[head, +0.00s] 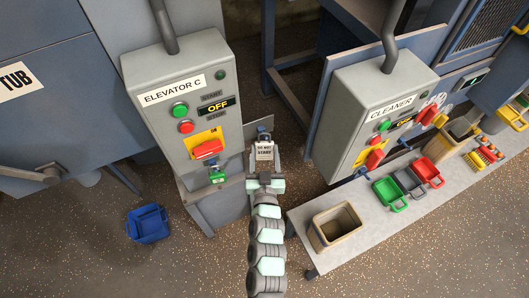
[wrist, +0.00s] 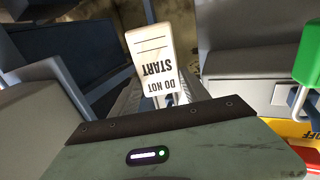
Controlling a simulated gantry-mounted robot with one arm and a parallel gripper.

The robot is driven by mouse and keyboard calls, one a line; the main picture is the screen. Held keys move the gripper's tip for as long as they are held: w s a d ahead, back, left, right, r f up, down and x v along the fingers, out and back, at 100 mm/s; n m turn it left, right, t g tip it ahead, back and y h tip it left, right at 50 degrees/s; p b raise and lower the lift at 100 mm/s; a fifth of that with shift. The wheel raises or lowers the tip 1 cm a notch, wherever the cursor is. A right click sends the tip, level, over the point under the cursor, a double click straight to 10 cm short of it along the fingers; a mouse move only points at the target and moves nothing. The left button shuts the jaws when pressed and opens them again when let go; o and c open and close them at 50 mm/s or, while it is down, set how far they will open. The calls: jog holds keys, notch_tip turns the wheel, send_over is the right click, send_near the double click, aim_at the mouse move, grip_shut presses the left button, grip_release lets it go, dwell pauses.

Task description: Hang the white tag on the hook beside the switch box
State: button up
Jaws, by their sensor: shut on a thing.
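The white tag (head: 264,151), printed "DO NOT START", is held upright at the end of my gripper (head: 265,178). In the wrist view the tag (wrist: 158,60) stands beyond the gripper (wrist: 165,104), its print upside down. The jaws are shut on its lower part, and the fingertips are mostly hidden. The grey switch box (head: 186,108), marked "ELEVATOR C" and "OFF", is left of the tag. A small dark fitting (head: 263,131) shows just above the tag beside the box; I cannot tell whether it is the hook or whether they touch.
A red switch handle (head: 208,149) and a green padlock (head: 217,177) are on the box's lower front, close left of my gripper. The "CLEANER" box (head: 370,105) stands right. A blue bin (head: 148,224) is on the floor.

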jog(key=o, duration=1.5)
jog(key=shift+c, duration=0.2)
jog(key=s+d+b, duration=0.1)
jog(key=s+d, duration=0.3)
jog(key=s, duration=0.4)
jog(key=shift+s+d+f+b, duration=0.3)
jog(key=shift+s+d+b, duration=0.1)
dwell(0.5)
